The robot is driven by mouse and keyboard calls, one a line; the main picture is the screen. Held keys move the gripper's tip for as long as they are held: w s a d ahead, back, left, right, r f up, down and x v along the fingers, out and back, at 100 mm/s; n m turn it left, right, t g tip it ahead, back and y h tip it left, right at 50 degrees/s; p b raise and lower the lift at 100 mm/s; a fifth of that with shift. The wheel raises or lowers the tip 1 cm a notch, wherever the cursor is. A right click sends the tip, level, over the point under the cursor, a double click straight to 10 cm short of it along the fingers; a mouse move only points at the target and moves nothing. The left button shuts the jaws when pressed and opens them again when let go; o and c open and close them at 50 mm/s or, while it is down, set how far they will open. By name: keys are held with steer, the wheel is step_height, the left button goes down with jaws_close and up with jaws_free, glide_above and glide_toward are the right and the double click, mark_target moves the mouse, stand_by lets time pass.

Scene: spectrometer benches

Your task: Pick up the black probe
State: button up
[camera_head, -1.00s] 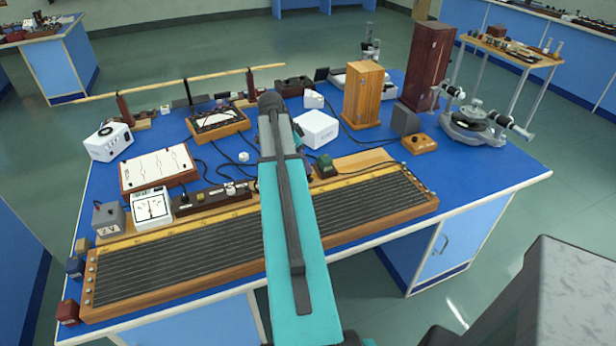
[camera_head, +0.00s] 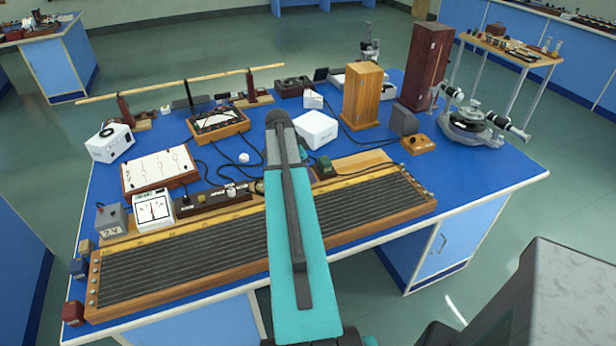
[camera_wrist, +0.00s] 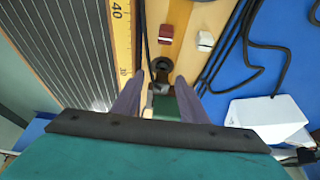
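In the wrist view my gripper (camera_wrist: 159,78) is open, its two grey fingers apart and pointing down over the wooden strip beside the long wire board. A small round black part (camera_wrist: 163,73) shows between the fingertips; I cannot tell whether it is the black probe. A dark green block (camera_wrist: 165,107) lies between the fingers, nearer the palm. A black cable (camera_wrist: 143,40) runs along the yellow scale beside the left finger. In the head view my arm hides the fingers and what is under them.
The long wire board (camera_head: 180,262) fills the bench front. A white box (camera_head: 316,128), wooden box (camera_head: 362,95) and dark tall box (camera_head: 427,65) stand behind. A white dial meter (camera_head: 154,212) is at left. In the wrist view, red (camera_wrist: 166,34) and white (camera_wrist: 205,41) pieces sit nearby.

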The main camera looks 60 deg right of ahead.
steer(key=shift+f, duration=0.2)
stand_by(0.4)
jaws_close()
